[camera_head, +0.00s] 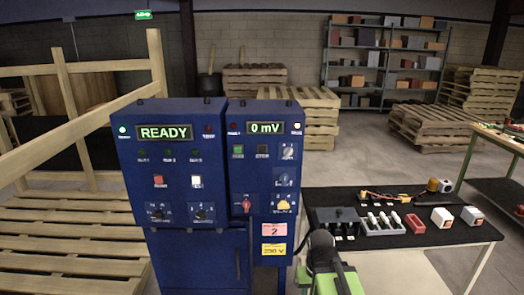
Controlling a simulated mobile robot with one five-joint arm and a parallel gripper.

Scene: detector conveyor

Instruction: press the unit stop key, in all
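Two blue control cabinets stand side by side. The left cabinet (135,205) has a READY display (164,133), a red key (158,181) and a white key (196,181). The right cabinet (243,215) shows 0 mV (266,128) and has a green key (238,150) and a black key (263,151). The key labels are too small to read, so I cannot tell which one is the unit stop key. My gripper (320,240) is at the bottom, right of the right cabinet and apart from the keys. Its fingers are not clear.
A black-topped table (450,232) with small parts stands close on the right. Wooden pallets (70,245) and a timber frame (158,60) are at the left. More pallets (310,125) and a shelf rack (385,60) stand behind. Grey floor is open between.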

